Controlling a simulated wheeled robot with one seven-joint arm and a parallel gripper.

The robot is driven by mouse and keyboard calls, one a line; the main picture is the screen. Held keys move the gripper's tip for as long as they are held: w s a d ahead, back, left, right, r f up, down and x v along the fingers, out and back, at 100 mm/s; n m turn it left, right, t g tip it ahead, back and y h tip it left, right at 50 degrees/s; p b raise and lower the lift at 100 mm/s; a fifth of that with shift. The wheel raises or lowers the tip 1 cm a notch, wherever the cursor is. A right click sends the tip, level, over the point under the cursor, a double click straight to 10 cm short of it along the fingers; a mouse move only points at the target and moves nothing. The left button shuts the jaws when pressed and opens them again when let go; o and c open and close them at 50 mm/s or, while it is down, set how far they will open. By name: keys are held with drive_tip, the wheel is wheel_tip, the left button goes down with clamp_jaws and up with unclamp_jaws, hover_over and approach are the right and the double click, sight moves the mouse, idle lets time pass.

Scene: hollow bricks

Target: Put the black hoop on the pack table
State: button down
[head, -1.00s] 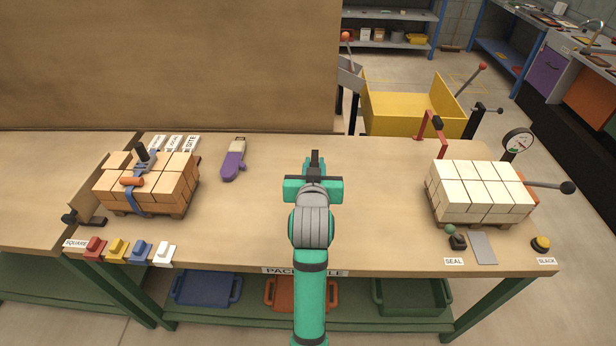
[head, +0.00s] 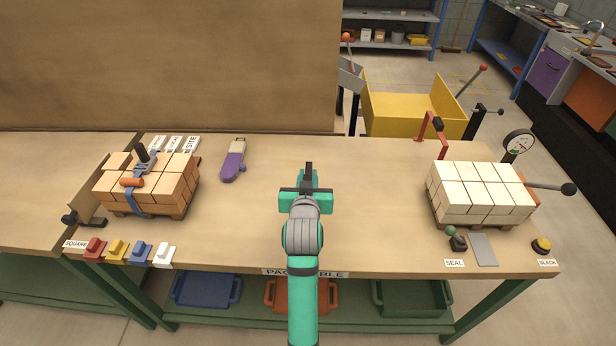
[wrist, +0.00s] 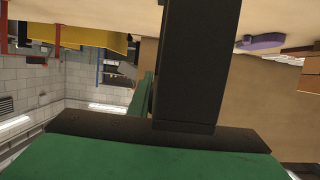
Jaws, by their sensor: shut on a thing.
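My gripper (head: 308,172) is above the middle of the pack table (head: 380,220), its black fingers pointing to the table's far side. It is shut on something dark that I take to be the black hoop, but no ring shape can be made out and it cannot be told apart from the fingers. In the wrist view the black fingers of my gripper (wrist: 195,65) look like one upright bar and hide what is behind. No black hoop lies on the visible table top.
A strapped brick pallet (head: 150,185) stands at the left, a pale brick pallet (head: 480,192) at the right. A purple-handled tool (head: 233,162) lies at the back left. Coloured blocks (head: 140,251) line the front left edge. The table between the pallets is mostly clear.

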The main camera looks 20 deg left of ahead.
drive_tip(key=c, duration=1.6)
unclamp_jaws()
drive_tip(key=shift+r, duration=0.15)
drive_tip(key=v, duration=1.2)
drive_tip(key=shift+d, duration=0.1)
